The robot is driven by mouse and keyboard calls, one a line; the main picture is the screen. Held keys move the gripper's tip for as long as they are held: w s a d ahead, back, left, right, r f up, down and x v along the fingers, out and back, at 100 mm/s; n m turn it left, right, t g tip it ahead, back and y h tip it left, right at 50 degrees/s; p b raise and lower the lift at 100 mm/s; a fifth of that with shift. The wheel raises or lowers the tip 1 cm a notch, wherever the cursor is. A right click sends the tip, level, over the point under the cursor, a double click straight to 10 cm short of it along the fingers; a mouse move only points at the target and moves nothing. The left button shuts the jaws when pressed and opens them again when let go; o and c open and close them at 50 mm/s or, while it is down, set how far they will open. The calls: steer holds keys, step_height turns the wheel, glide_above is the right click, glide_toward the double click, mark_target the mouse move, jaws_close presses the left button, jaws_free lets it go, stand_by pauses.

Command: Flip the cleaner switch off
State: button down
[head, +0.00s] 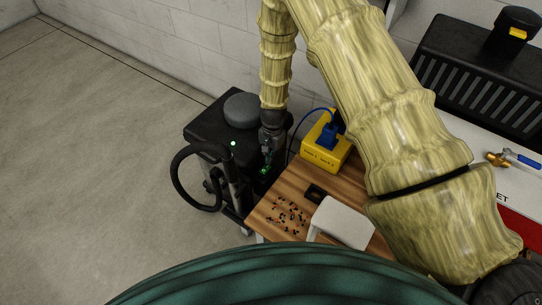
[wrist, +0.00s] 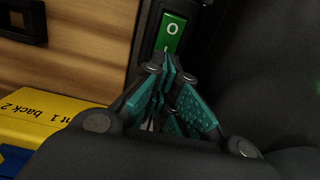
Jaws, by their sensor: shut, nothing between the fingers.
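The cleaner (head: 206,122) is a black box-shaped machine with a grey round cap and a black hose, standing left of the wooden table in the head view. Its switch (wrist: 171,34) is a green rocker marked O and I in a dark frame, at the top centre of the wrist view. My gripper (wrist: 167,68) is shut and empty, with its teal-padded fingertips just below the switch in that picture. I cannot tell whether they touch it. In the head view my gripper (head: 267,163) points down at the cleaner's side near the table; the switch is largely hidden there.
A yellow box (head: 325,150) with a blue plug and cable stands on the wooden table (head: 290,180), right of my gripper. Small dark bits, a black piece and a white stool-like object (head: 343,222) lie nearer. Open floor (head: 85,150) spreads to the left.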

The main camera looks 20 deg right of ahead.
step_height(320, 180, up, 14)
steer(key=w+d+p, duration=0.1)
steer(key=d+p, duration=0.1)
steer(key=p, duration=0.1)
steer(key=shift+w+f, duration=0.15)
steer(key=shift+w, duration=0.1)
stand_by(0.4)
stand_by(0.4)
